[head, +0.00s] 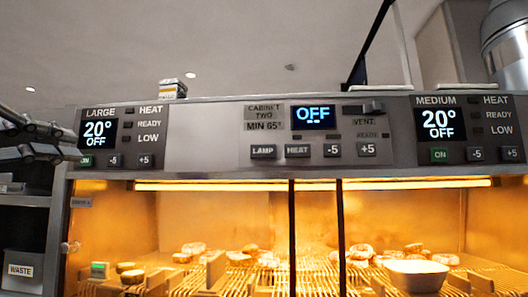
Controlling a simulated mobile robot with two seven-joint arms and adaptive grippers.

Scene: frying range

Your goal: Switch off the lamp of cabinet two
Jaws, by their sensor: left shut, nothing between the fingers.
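The cabinet two panel (210,135) runs across the middle, with a "CABINET TWO" label (264,112) and a blue display (313,116) reading OFF. Below them is a row of dark buttons: the LAMP button (263,151) at the left, then the HEAT button (297,150), then -5 and +5. The lamp strip (390,184) under the panel glows, and the cabinet inside is lit orange. My left gripper (72,153) is shut and empty at the left edge, in front of the LARGE panel's left end, well left of the LAMP button. My right gripper is not in view.
The LARGE fryer panel (99,131) is at the left and the MEDIUM panel (437,124) at the right. Food pieces and a white bowl (416,274) sit on the cabinet's wire racks. A WASTE bin (22,270) stands lower left. A small box (173,88) stands on top.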

